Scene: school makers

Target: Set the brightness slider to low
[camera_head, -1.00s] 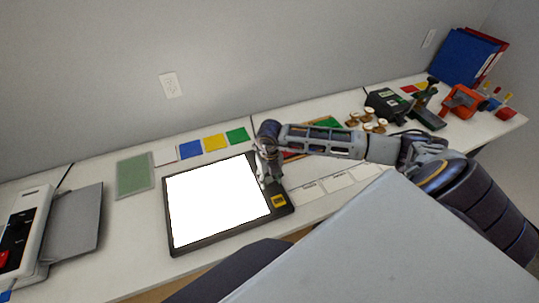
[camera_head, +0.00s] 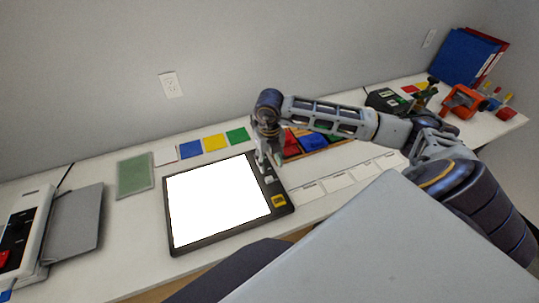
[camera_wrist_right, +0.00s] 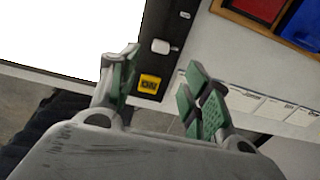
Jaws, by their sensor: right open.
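The light pad (camera_head: 181,246) lies flat on the bench, a black frame around a glowing white panel. Its right border carries the brightness slider's pale knob (camera_head: 270,181) and a yellow label (camera_head: 279,200). In the right wrist view the knob (camera_wrist_right: 160,46) and the yellow label (camera_wrist_right: 149,84) both show, the label's text too small to read surely. My right gripper (camera_head: 269,162) is over the upper part of that border, pointing down. In the wrist view its green-padded fingers (camera_wrist_right: 163,78) are apart and empty, with the knob beyond them. My left gripper is out of view.
A tray of coloured pieces (camera_head: 312,143) and white cards (camera_head: 338,181) lie right of the pad. Coloured squares (camera_head: 215,142) and a green board (camera_head: 134,175) lie behind and left. A white machine (camera_head: 22,235) stands far left. A large grey surface covers the lower right.

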